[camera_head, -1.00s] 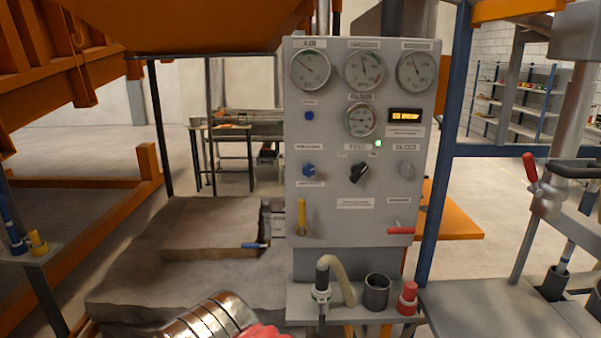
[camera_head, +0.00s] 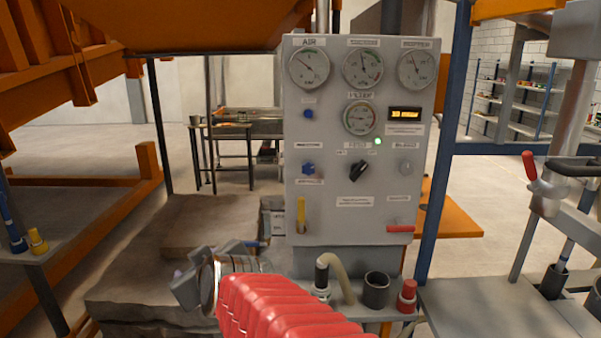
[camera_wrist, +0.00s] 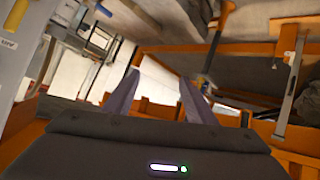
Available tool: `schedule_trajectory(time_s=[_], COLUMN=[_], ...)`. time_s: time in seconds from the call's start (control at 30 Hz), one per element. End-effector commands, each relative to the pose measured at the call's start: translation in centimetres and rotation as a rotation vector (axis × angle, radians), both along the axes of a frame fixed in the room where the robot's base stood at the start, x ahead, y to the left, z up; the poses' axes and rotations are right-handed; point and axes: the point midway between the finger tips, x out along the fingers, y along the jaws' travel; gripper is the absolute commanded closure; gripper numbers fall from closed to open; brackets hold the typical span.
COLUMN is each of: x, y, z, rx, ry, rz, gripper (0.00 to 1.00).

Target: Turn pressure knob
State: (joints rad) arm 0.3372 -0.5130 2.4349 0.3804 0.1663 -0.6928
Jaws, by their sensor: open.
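The grey control panel (camera_head: 330,215) stands upright in the middle of the head view. A blue knob (camera_head: 308,169), a black knob (camera_head: 358,171) and a grey knob (camera_head: 405,168) sit in a row on its face. Their labels are too blurred to tell which is the pressure knob. My gripper (camera_head: 205,268) is below and left of the panel, apart from all the knobs. In the wrist view my gripper (camera_wrist: 160,92) has its two fingers spread with nothing between them. Part of the panel (camera_wrist: 12,60) shows at the left edge there.
Several gauges (camera_head: 309,68) fill the panel's top. A yellow lever (camera_head: 301,213) and a red lever (camera_head: 399,228) stick out low on it. Below stand a hose (camera_head: 343,275), a dark cup (camera_head: 376,291) and a red fitting (camera_head: 407,296). A blue post (camera_head: 440,150) rises at right.

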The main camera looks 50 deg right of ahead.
Motion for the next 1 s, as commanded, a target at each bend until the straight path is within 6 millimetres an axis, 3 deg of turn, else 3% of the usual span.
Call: schedule_trajectory(time_s=[0.1,0.23,0.4,0.5,0.6,0.7,1.0], x=[1.0,1.1,-1.2,-3.0,-4.4,-5.2,-5.2], y=[-5.6,-11.3,-19.3,-22.8,-24.9,-25.8,-25.9], z=[1.7,3.9,6.2,7.2,7.8,8.2,8.2], rx=[-0.11,-0.25,-0.448,-0.544,-0.609,-0.64,-0.643], ry=[-0.075,-0.152,-0.184,-0.177,-0.165,-0.159,-0.158], rz=[-0.1,-0.2,-0.388,-0.482,-0.546,-0.576,-0.578], gripper=[0.49,0.49,0.49,0.49,0.49,0.49,0.49])
